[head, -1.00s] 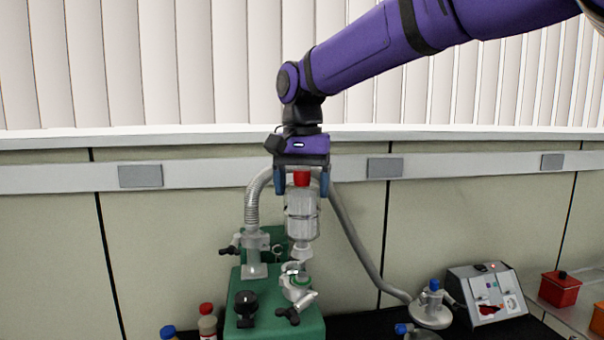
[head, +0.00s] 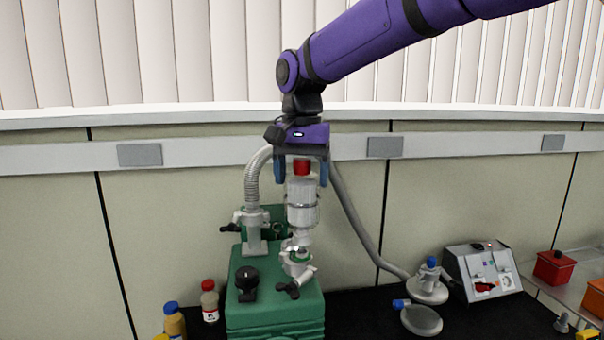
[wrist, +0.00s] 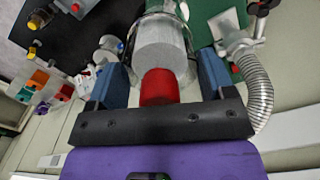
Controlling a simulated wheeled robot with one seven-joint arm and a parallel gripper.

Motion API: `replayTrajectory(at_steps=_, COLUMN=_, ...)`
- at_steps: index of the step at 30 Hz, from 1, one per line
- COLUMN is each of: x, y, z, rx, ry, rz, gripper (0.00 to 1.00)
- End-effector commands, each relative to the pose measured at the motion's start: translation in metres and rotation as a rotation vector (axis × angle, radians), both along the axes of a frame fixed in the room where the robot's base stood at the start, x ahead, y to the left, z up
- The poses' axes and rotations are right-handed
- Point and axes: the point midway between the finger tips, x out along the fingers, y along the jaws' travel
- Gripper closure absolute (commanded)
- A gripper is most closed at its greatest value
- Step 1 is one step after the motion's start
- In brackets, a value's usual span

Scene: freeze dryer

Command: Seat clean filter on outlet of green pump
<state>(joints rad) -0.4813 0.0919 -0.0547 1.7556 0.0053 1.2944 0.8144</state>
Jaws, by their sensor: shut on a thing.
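The clean filter (head: 301,205) is a clear canister with a white inside and a red cap. My gripper (head: 302,178) is shut on its red cap from above, and the filter hangs upright. In the wrist view the filter (wrist: 163,45) extends away from the blue fingers of my gripper (wrist: 160,85). The green pump (head: 275,308) stands below. I cannot tell whether that end touches the outlet.
A ribbed metal hose (head: 252,182) rises from the pump's other port, left of the filter. Bottles (head: 210,302) stand left of the pump. Round metal pieces with blue knobs (head: 428,285) and a grey control box (head: 483,272) are at right.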

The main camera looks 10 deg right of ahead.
Motion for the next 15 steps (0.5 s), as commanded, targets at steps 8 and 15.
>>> replayTrajectory(at_steps=8, x=-0.0011, y=0.0003, z=-0.0011, rx=0.0, ry=-0.001, rz=0.0, gripper=0.69)
replayTrajectory(at_steps=15, x=-0.0011, y=0.0003, z=-0.007, rx=0.0, ry=0.0, rz=0.0, gripper=0.69)
